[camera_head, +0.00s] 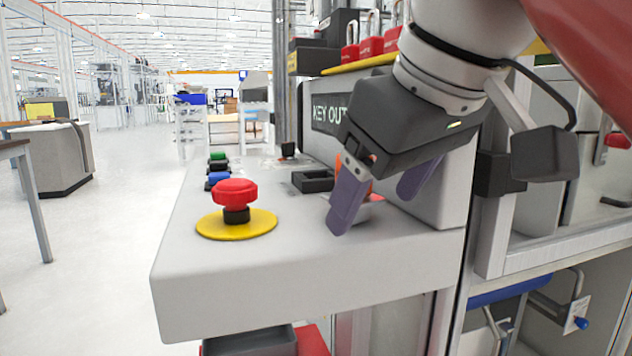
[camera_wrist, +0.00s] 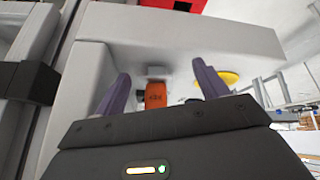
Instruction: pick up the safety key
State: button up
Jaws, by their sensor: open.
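The safety key is an orange tag with dark lettering (camera_wrist: 156,95), seen in the wrist view at the grey console. In the head view it is mostly hidden by my gripper; a bit of orange (camera_head: 339,162) shows beside the near finger. My gripper (camera_head: 372,208) is open over the console top, its purple fingers pointing down. In the wrist view the fingers (camera_wrist: 160,72) stand on either side of the key, with gaps visible at both sides. I cannot tell whether either finger touches it.
A red mushroom button (camera_head: 236,192) on a yellow disc stands left of my gripper on the console (camera_head: 300,262). Green and blue buttons (camera_head: 219,178) and a black block (camera_head: 312,181) sit farther back. A "KEY OUT" panel (camera_head: 326,115) rises behind.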

jog(key=w, duration=0.2)
jog(key=w+a, duration=0.1)
jog(key=w, duration=0.1)
jog(key=w+a, duration=0.1)
jog(key=w, duration=0.1)
jog(key=shift+a+f, duration=0.15)
jog(key=shift+f, duration=0.1)
jog(key=shift+w+f, duration=0.1)
jog(key=shift+f, duration=0.15)
jog(key=c, duration=1.1)
jog(key=shift+o, duration=0.2)
